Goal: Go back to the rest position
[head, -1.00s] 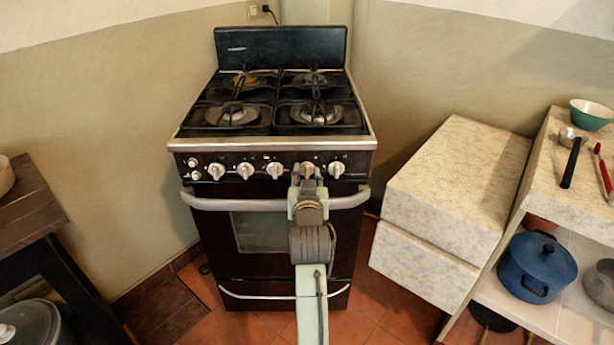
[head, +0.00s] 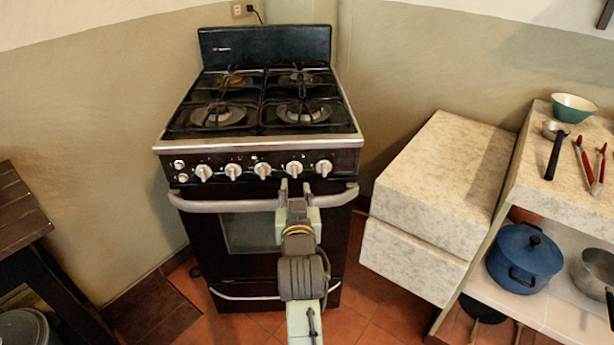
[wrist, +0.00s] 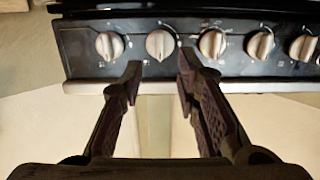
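My gripper (head: 295,188) is in front of the black stove (head: 262,115), just below the row of knobs in the head view. In the wrist view my gripper (wrist: 160,70) has its two fingers apart with nothing between them. Beyond the fingertips is the control panel with several silver knobs; one knob (wrist: 161,44) lies straight ahead of the gap. The fingers look clear of the knobs. My arm hides part of the oven handle (head: 230,205) and the oven door.
A pale stone block (head: 440,180) stands to the right of the stove. Further right, a counter holds a teal bowl (head: 573,107), a ladle and red tongs (head: 590,165), with a blue pot (head: 524,258) on the shelf below. A dark wooden table (head: 20,215) is at left.

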